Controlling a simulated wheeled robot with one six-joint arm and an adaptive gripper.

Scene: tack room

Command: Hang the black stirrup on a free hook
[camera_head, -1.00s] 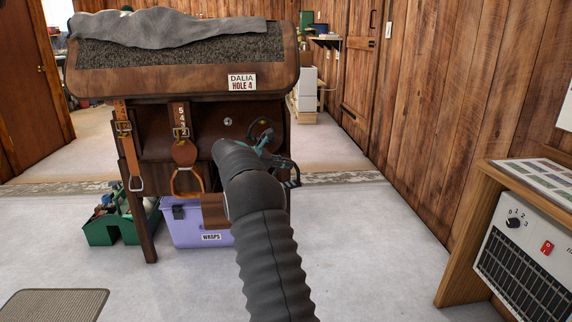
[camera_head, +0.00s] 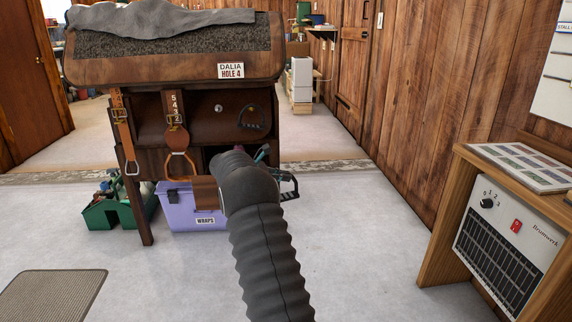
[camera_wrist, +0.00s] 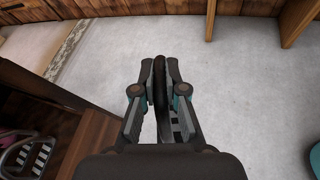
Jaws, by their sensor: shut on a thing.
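The black stirrup (camera_wrist: 160,88) is held upright and nearly edge-on between the two fingers of my gripper (camera_wrist: 160,72) in the wrist view. In the head view my arm hides most of my gripper (camera_head: 262,154); part of the black stirrup (camera_head: 290,186) shows to its right. They are in front of the wooden saddle rack (camera_head: 143,215), below its front panel. A bare round silver peg (camera_head: 218,107) shows on that panel. A black loop (camera_head: 252,118) hangs right of the peg.
A purple box (camera_head: 175,205) and a green caddy (camera_head: 100,215) stand under the rack. A heater (camera_head: 505,235) in a wooden frame (camera_head: 437,262) stands at the right by the plank wall (camera_head: 440,110). The floor between rack and heater is clear.

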